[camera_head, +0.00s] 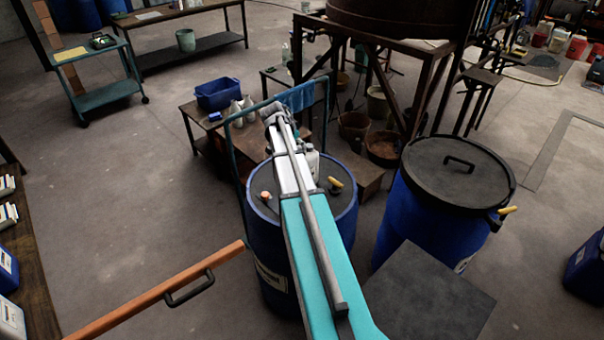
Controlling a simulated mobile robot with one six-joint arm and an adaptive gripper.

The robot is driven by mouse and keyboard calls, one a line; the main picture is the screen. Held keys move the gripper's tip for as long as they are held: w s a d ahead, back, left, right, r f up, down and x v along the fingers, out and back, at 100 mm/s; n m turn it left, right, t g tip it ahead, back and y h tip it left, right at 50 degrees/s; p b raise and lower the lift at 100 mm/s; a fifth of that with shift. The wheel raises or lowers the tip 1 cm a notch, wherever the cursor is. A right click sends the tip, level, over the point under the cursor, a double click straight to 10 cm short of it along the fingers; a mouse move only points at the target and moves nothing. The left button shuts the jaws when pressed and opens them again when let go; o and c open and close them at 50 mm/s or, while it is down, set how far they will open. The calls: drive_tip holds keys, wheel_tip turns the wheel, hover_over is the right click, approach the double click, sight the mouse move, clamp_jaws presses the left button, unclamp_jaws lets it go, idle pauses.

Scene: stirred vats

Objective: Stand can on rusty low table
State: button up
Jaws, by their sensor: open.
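My arm reaches forward from the bottom centre, above the near blue drum. My gripper (271,109) is small at its far end, over the rusty low table area; it looks open, with nothing seen between its jaws. A brown, rusty-looking low table (191,119) stands beyond the drum, partly hidden by my arm and a blue hand-truck frame. A white container (313,160) shows just right of my arm, mostly covered; I cannot tell whether it is the can. Pale bottles (236,113) stand on the low table.
A blue crate (219,94) sits on the low table. A lidded blue drum (398,220) stands right of my arm. Dark metal legs (416,100) carry a vat behind. A teal trolley (106,95) is far left. Floor (120,200) is clear at left.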

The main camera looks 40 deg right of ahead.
drive_tip(key=shift+b+x, duration=1)
drive_tip(key=shift+x, duration=0.5)
clamp_jaws()
